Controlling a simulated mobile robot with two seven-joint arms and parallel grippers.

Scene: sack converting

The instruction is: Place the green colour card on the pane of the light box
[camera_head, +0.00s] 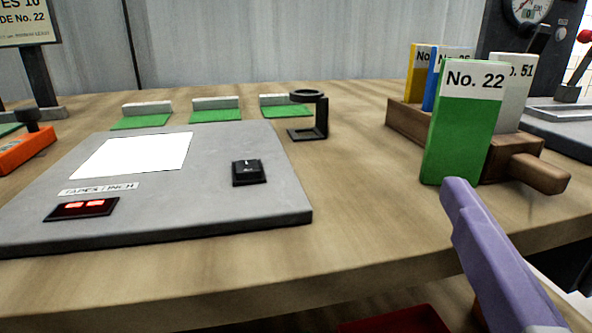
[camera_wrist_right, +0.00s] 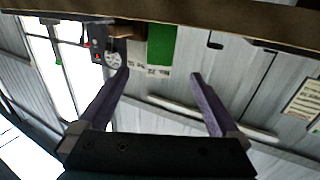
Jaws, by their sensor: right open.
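The green colour card (camera_head: 462,135), marked No. 22, stands nearly upright at the front of a wooden card rack (camera_head: 405,122). I cannot tell whether it sits in a slot. It also shows in the right wrist view (camera_wrist_right: 162,45), ahead of the fingers. My right gripper (camera_wrist_right: 160,75) is open and empty. In the head view one purple finger of it (camera_head: 462,195) shows just below the card; the other finger cannot be made out. The light box (camera_head: 220,195) is a grey slab at left with a bare white lit pane (camera_head: 135,155). My left gripper is out of view.
A black switch (camera_head: 249,172) and a red display (camera_head: 80,208) sit on the light box. A black magnifier stand (camera_head: 320,118) and several green pads with white blocks (camera_head: 215,113) stand behind it. Yellow, blue and grey cards share the rack. Bare table lies between box and rack.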

